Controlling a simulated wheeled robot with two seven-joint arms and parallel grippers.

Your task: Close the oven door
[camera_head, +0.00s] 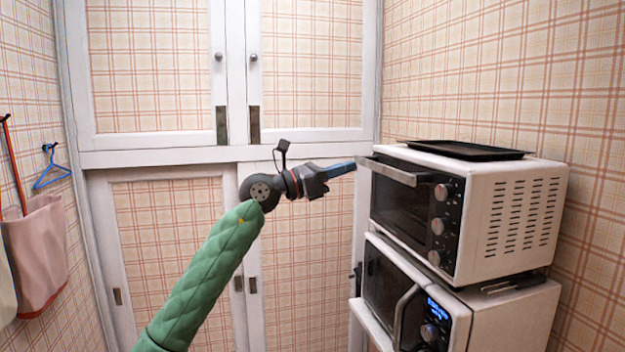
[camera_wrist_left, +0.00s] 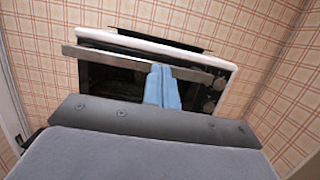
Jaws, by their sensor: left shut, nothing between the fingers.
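The oven (camera_head: 515,210) is a white box with a dark front, on top of another appliance at the right. Its dark glass door (camera_head: 398,209) stands upright at the oven front; I cannot tell whether a small gap remains. The door's pale bar handle (camera_head: 397,172) runs along its top edge and also crosses the left wrist view (camera_wrist_left: 115,57). My left gripper (camera_head: 352,165) has blue fingers, shut and empty, by the left end of the handle. In the left wrist view, the fingers (camera_wrist_left: 161,86) overlap the handle; contact is unclear. My right gripper is out of view.
A black tray (camera_head: 468,150) lies on top of the oven. A white microwave (camera_head: 515,318) with a lit display stands below. A pink bag (camera_head: 36,255) and a blue hanger (camera_head: 52,168) hang at the left. White cupboard doors (camera_head: 165,155) stand behind my arm.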

